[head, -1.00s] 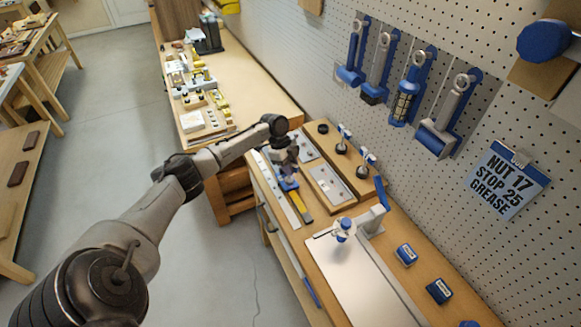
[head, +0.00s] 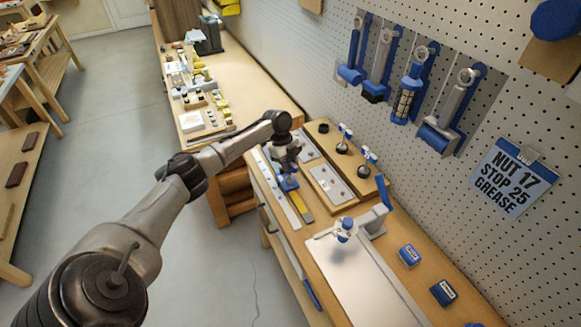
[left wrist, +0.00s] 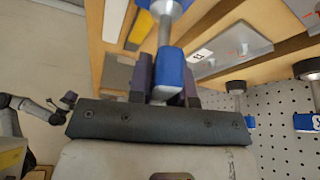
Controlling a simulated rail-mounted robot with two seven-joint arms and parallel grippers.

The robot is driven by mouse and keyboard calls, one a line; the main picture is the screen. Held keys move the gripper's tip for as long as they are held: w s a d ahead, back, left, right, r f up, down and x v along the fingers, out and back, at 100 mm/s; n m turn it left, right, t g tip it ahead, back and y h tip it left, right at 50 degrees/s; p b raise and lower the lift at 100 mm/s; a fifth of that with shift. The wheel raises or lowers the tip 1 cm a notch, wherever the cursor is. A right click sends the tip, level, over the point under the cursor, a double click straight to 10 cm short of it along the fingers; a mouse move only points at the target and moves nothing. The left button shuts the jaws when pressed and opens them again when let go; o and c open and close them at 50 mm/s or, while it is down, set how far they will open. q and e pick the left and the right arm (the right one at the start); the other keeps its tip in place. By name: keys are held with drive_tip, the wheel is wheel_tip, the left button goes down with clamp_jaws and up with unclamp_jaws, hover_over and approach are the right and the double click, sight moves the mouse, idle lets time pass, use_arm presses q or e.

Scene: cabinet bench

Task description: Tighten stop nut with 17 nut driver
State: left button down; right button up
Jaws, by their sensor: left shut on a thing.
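The held tool's size mark cannot be read. A third collar (head: 323,128) is empty. I cannot make out the stop nut. My right gripper is out of view.
A clipboard sign (head: 514,176) reads "NUT 17 STOP 25 GREASE". Several blue tools hang on the pegboard (head: 400,40). A metal plate (head: 331,186) lies beside the rack. Two small blue boxes, one farther (head: 409,254) and one nearer (head: 443,292), lie at right.

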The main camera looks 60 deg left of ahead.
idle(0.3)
use_arm(q)
drive_tip(key=shift+m+b, duration=0.4)
drive_tip(key=shift+m, duration=0.2)
drive_tip(key=shift+m+g+b, duration=0.3)
drive_tip(key=shift+m+g, duration=0.2)
drive_tip(key=shift+m, duration=0.2)
drive_tip(key=shift+s+m+g+b, duration=0.1)
drive_tip(key=shift+m+g+b, duration=0.3)
drive_tip(key=shift+m, duration=0.5)
drive_tip(key=shift+r+p, duration=0.1)
drive_tip(key=shift+p, duration=0.2)
drive_tip(key=shift+n+t+p, duration=0.3)
drive_tip(key=shift+n, duration=0.2)
drive_tip(key=shift+r, duration=0.2)
